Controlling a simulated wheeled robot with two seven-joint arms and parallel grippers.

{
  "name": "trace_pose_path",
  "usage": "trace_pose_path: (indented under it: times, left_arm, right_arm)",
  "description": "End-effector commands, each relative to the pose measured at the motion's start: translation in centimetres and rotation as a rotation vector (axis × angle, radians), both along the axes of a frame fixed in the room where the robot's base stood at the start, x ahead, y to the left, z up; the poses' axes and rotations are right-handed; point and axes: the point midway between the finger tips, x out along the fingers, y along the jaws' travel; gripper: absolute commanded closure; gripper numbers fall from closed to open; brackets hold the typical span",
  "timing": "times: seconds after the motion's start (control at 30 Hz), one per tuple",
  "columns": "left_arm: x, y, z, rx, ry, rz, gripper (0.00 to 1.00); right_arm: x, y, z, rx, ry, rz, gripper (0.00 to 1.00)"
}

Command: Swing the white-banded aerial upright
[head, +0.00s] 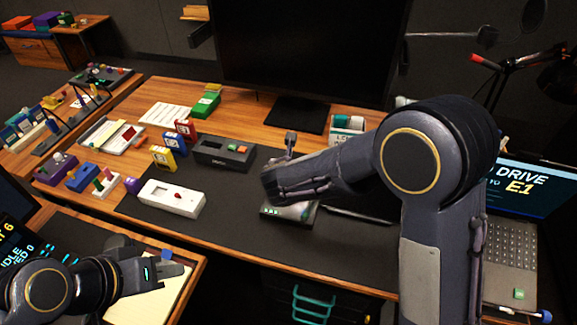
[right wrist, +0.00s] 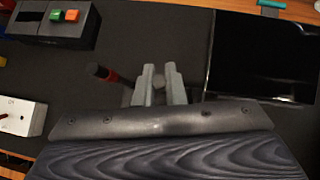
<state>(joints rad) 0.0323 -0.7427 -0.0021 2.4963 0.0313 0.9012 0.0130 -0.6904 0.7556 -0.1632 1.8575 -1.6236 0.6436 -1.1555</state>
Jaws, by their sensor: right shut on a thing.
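My right gripper (right wrist: 160,86) is shut on a small grey tip (right wrist: 159,81), which I take to be the end of the aerial. The rest of the aerial is hidden by the hand, and no white band is visible. A dark rod with a red band (right wrist: 110,76) lies just left of the fingers, apart from them.
A white box with a red part (head: 168,199) and a dark box with green and orange buttons (head: 216,154) stand left of the right arm. The monitor base (head: 298,115) is behind. The dark mat (head: 235,225) is bare at the front.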

Motion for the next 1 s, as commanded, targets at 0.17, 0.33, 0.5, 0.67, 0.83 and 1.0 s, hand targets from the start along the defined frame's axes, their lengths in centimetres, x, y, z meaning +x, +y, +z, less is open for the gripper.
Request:
trace_pose_path:
  times: [0.17, 0.33, 0.5, 0.67, 0.83, 1.0]
  left_arm:
    - [-0.01, -0.01, 1.10, 0.000, 0.000, 0.000, 0.68]
    - [0.00, 0.00, 1.11, 0.000, 0.000, 0.000, 0.68]
    - [-0.01, 0.00, 1.08, 0.000, 0.000, 0.000, 0.68]
    - [0.00, 0.00, 1.09, 0.000, 0.000, 0.000, 0.68]
    - [0.00, 0.00, 1.09, 0.000, 0.000, 0.000, 0.68]
    - [-0.01, -0.01, 1.10, 0.000, 0.000, 0.000, 0.68]
  right_arm:
    - [0.39, -0.09, 0.18, 0.009, 0.027, 0.001, 1.00]
    - [0.46, -0.12, 0.02, 0.011, 0.032, 0.001, 1.00]
    - [0.46, -0.12, 0.01, 0.010, 0.032, 0.000, 1.00]
    - [0.44, -0.12, 0.01, 0.010, 0.032, 0.000, 0.78]
    - [0.43, -0.13, 0.01, 0.010, 0.032, 0.000, 0.68]
    - [0.40, -0.12, 0.05, 0.010, 0.031, 0.000, 0.68]
